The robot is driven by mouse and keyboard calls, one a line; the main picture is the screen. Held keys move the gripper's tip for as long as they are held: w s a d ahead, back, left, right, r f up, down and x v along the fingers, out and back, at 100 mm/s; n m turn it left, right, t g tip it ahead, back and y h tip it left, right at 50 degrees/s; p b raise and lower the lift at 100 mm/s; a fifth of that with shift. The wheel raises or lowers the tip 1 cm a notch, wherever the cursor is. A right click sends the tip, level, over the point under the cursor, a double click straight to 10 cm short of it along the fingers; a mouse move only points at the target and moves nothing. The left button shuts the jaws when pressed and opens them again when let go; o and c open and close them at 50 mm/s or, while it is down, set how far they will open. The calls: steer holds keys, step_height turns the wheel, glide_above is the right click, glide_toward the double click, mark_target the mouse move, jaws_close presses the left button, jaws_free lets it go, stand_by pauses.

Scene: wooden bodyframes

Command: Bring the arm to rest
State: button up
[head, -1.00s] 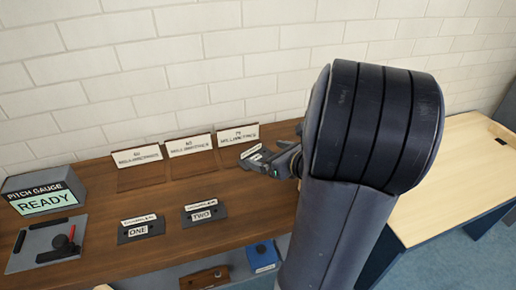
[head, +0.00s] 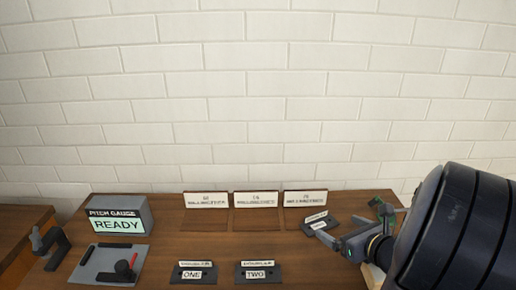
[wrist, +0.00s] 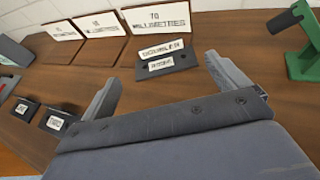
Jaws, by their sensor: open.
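My gripper (head: 352,226) is at the right of the head view, above the right part of the wooden workbench. In the wrist view my gripper (wrist: 163,72) has its two fingers spread wide with nothing held between them. A dark plate with two white labels (wrist: 168,64) lies on the bench just beyond the fingertips. The same plate shows in the head view (head: 320,223), close to the gripper's left finger. My dark arm link fills the lower right corner of the head view and hides the bench behind it.
Three white millimetre signs (head: 256,199) stand at the back of the bench. The pitch gauge (head: 117,225) reads READY, left. Plates ONE (head: 193,274) and TWO (head: 257,274) lie in front. A green stand with a dark top (wrist: 302,45) is right of the gripper. A brick wall rises behind.

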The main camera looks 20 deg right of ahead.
mark_target(317, 215)
steer(key=b+x, duration=0.2)
steer(key=x, duration=0.8)
steer(key=shift+w+f, duration=0.2)
steer(key=shift+w, duration=0.1)
steer(key=shift+w+a+f, duration=0.1)
steer(key=shift+w+f, duration=0.05)
steer(key=shift+f, duration=0.1)
steer(key=shift+r, duration=0.3)
